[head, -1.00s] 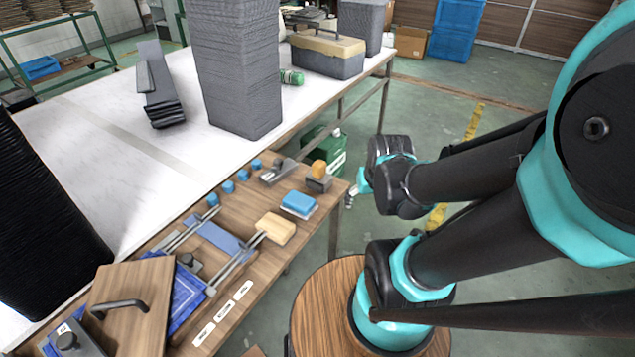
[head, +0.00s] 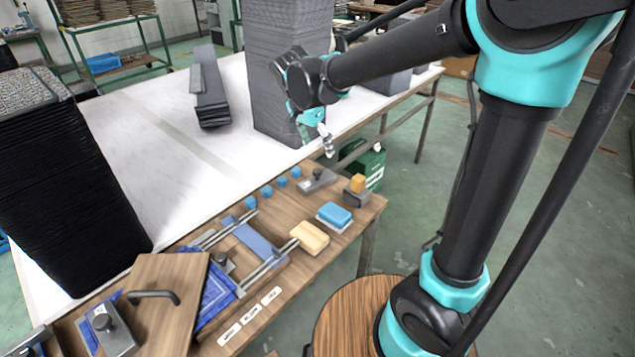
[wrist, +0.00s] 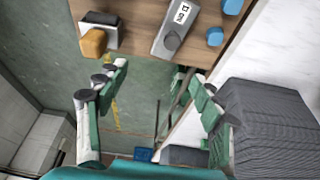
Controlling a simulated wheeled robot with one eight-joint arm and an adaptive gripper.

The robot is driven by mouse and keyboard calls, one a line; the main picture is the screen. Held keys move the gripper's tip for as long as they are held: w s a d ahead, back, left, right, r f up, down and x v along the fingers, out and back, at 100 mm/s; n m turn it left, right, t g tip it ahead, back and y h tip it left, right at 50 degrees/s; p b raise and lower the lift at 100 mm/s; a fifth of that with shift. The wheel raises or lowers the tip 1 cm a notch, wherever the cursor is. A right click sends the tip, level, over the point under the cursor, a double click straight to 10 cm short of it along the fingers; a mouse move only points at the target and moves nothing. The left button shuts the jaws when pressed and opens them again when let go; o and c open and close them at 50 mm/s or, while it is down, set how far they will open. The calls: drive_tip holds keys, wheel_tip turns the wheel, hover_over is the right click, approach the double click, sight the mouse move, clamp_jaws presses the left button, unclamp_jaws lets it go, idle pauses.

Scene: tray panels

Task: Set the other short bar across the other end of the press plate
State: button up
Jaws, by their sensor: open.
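A short grey bar (head: 318,180) with a round knob and a white label lies on the wooden board, right of the blue cubes. It also shows at the top of the wrist view (wrist: 172,32). Another grey knobbed bar (head: 108,332) is at the near left, beside a wooden plate with a black handle (head: 165,318), probably the press plate. A dark knob (head: 222,262) shows at that plate's right side; what it belongs to is partly hidden. My gripper (head: 325,142) is above the far edge of the board, apart from the bar; its fingers are spread and empty in the wrist view (wrist: 160,75).
A blue block (head: 334,214), a tan block (head: 309,238) and an orange-topped block (head: 356,190) sit along the board's right side. A tall grey stack (head: 280,110) stands behind my gripper. A dark stack (head: 70,190) is at the left.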

drive_tip(key=s+a+r+m, duration=0.1)
drive_tip(key=a+r+m, duration=0.1)
drive_tip(key=a, duration=0.3)
drive_tip(key=h, duration=0.1)
approach(314, 174)
drive_tip(key=x, duration=0.6)
drive_tip(key=shift+w+d+f, duration=0.15)
drive_tip(key=shift+w, duration=0.25)
drive_tip(key=shift+s+x, duration=0.15)
drive_tip(key=shift+x, duration=1.25)
drive_tip(key=shift+s+x, duration=0.15)
drive_tip(key=shift+x, duration=1.25)
drive_tip(key=shift+f, duration=0.15)
clamp_jaws()
